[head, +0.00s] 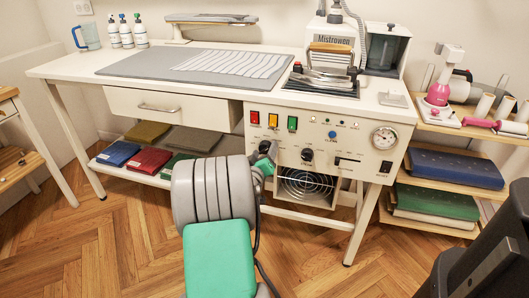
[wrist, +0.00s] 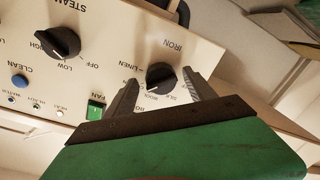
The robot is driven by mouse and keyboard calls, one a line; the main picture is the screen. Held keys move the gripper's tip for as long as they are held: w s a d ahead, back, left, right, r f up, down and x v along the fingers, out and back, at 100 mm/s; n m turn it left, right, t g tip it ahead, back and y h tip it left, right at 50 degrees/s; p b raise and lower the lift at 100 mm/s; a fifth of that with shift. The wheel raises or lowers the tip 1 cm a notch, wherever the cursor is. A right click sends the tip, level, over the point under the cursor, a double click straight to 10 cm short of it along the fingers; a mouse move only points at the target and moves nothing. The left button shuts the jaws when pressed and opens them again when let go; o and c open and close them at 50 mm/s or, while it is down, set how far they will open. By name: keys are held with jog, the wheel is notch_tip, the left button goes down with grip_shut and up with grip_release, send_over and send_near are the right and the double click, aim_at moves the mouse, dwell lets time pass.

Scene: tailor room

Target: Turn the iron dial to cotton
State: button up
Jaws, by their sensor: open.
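The iron dial (wrist: 160,77) is a black round knob on the cream panel, upside down in the wrist view. Labels LINEN, WOOL and SILK show around it; another label is partly covered by a finger. Its white mark appears to point near WOOL, but is small. My gripper (wrist: 161,78) is open, one finger on each side of the dial, with gaps visible, so the fingers look apart from it.
The steam dial (wrist: 62,42) and green fan switch (wrist: 95,110) are close by. The ironing station's panel (head: 345,140) also carries coloured switches and a gauge (head: 384,138). A drawer (head: 170,107) is left. A shelf with folded cloth (head: 455,168) stands right.

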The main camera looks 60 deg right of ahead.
jog(key=shift+a, duration=0.1)
jog(key=v, duration=0.7)
jog(key=shift+a+p, duration=0.3)
jog(key=shift+a, duration=0.05)
jog(key=shift+s, duration=0.1)
